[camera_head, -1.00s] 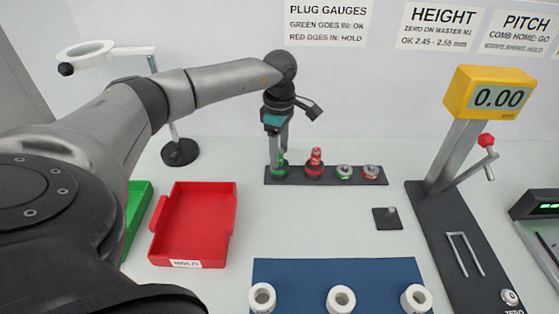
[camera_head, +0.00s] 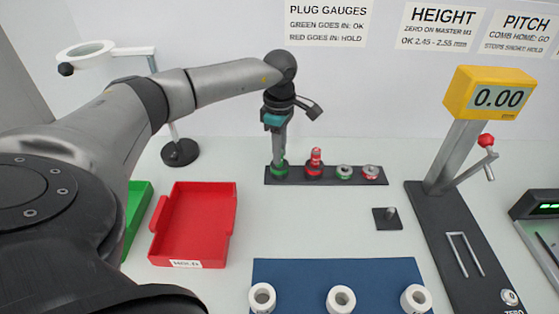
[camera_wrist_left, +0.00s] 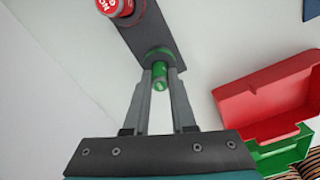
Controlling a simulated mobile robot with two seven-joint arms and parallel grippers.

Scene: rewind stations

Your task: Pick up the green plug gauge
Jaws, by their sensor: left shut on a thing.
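The green plug gauge (camera_wrist_left: 160,72) stands in the dark gauge rack (camera_head: 328,176), at the rack's left end in the head view. In that view only its green base ring (camera_head: 279,171) shows clearly; the fingers cover the rest. My left gripper (camera_head: 279,155) points down over it. In the left wrist view my left gripper (camera_wrist_left: 161,82) has a finger on each side of the green handle, shut on it. The gauge still sits at its place in the rack. My right gripper is not in view.
A red tray (camera_head: 193,225) and a green tray (camera_head: 138,212) lie at left. A height gauge (camera_head: 455,190) stands at right.

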